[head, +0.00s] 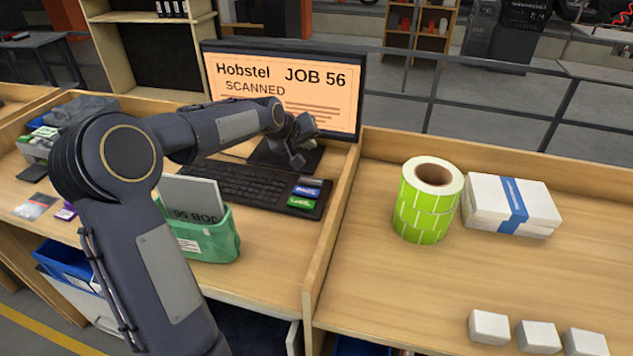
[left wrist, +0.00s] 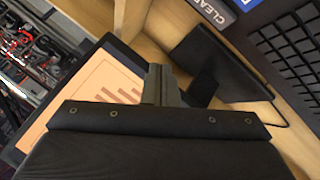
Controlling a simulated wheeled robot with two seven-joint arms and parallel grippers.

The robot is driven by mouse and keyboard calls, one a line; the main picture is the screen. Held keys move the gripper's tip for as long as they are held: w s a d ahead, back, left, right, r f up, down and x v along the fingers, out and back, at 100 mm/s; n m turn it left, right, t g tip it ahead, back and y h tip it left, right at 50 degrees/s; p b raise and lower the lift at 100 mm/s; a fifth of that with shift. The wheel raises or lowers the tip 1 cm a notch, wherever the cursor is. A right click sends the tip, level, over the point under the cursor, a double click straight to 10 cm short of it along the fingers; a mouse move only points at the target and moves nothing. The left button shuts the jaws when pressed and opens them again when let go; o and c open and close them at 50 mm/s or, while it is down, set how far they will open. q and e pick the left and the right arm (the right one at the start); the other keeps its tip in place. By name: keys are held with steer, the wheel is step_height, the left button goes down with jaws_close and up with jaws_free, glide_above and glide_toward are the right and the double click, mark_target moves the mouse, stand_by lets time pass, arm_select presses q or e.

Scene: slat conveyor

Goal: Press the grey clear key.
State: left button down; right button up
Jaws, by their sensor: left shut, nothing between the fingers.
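The grey clear key (head: 311,181) is at the far right corner of the black keyboard (head: 240,187). A blue key (head: 306,191) and a green key (head: 301,202) lie in front of it. In the left wrist view the grey key (left wrist: 207,14), lettered CLEAR, is cut by the top edge. My left gripper (head: 297,161) is shut and empty, above and behind the clear key, in front of the monitor stand. Its closed fingers (left wrist: 157,72) show in the left wrist view, apart from the key. My right gripper is in neither view.
The monitor (head: 285,85) reads Hobstel, JOB 56, SCANNED. A green pouch (head: 212,235) with a grey JOB 56 card stands before the keyboard. A wooden divider (head: 335,215) borders the keyboard's right. Beyond are a green label roll (head: 425,205), a white pack (head: 510,205) and white boxes (head: 490,327).

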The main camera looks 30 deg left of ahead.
mark_target(309, 183)
arm_select(q)
steer(key=shift+f, duration=0.15)
step_height(309, 183, down, 9)
steer(key=b, duration=0.6)
steer(key=shift+r, duration=0.2)
stand_by(1.8)
steer(key=shift+f+b, duration=0.35)
steer(key=shift+b, duration=0.3)
steer(key=shift+f+b, duration=0.45)
steer(key=shift+f, duration=0.05)
steer(key=shift+r, duration=0.1)
stand_by(0.5)
steer(key=shift+r+p, duration=0.6)
steer(key=shift+r, duration=0.2)
